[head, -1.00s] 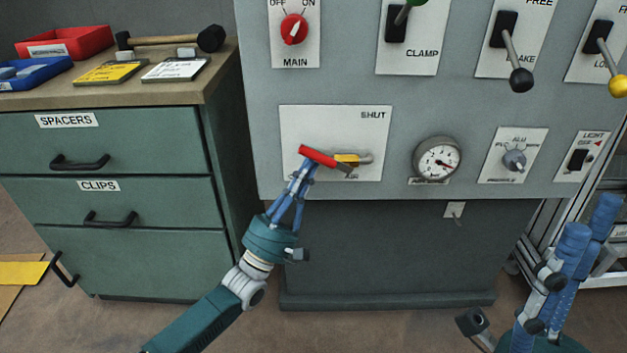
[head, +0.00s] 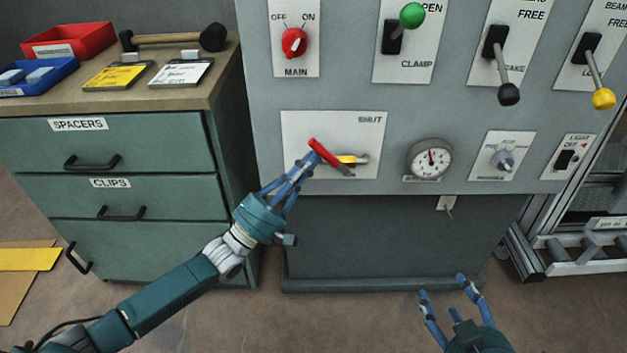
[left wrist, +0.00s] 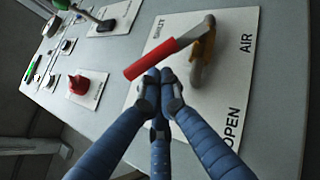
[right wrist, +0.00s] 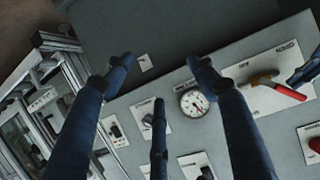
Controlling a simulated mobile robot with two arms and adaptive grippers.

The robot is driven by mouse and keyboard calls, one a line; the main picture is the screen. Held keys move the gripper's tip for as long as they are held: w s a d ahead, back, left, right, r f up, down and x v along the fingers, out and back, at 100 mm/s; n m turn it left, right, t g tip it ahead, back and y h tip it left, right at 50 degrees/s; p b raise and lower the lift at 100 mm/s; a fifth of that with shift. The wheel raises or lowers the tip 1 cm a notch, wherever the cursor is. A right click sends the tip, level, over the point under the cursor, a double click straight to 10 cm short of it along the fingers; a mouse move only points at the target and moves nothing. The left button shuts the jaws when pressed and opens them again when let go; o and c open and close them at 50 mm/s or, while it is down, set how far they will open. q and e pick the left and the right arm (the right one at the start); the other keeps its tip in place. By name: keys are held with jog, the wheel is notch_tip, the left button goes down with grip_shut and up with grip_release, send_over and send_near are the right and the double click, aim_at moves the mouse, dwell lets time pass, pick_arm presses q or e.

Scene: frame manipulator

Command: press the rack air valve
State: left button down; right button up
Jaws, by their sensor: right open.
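The air valve's red lever (head: 328,156) sits on a white plate (head: 300,170) on the grey rack panel and slants from upper left to lower right. Its yellow-orange body (head: 350,159) shows behind it. The left wrist view shows the red grip (left wrist: 150,60) and the words SHUT, AIR and OPEN on the plate. My left gripper (head: 312,160) has its fingers together, their tips at the underside of the red grip, touching or nearly so. It also shows in the left wrist view (left wrist: 160,82). My right gripper (head: 442,284) is open and empty, low in front of the rack.
A round gauge (head: 430,159) is right of the valve, its needle near upright. Above are the red MAIN knob (head: 293,42) and the green-tipped CLAMP lever (head: 412,15). A green drawer cabinet (head: 180,140) stands at left. Floor space before the rack is clear.

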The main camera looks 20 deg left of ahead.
aim_at(325, 149)
jog(key=s+d+f+g+h+p, duration=0.1)
jog(key=s+d+f+g+p, duration=0.25)
jog(key=s, duration=0.45)
jog(key=s+d+f+g+h+p, duration=0.15)
jog(key=s+f+g, duration=0.3)
jog(key=s, duration=0.45)
pick_arm(q)
jog(key=r+m+g+p, duration=0.1)
jog(key=d+r+m+g+p, duration=0.1)
jog(key=r+m+g, duration=0.1)
jog(key=shift+w+d, duration=0.15)
jog(key=shift+w+d+r+p, duration=0.2)
jog(key=shift+d+r+p, duration=0.4)
jog(key=shift+p, duration=0.6)
jog(key=shift+w+d+r+p, duration=0.1)
jog(key=shift+d+r+p, duration=0.05)
jog(key=shift+d+p, duration=0.25)
pick_arm(e)
notch_tip(325, 149, down, 19)
jog(key=g, duration=0.2)
jog(key=shift+s+d, duration=0.2)
jog(key=shift+s, duration=0.05)
jog(key=shift+r, duration=0.1)
jog(key=shift+a, duration=0.15)
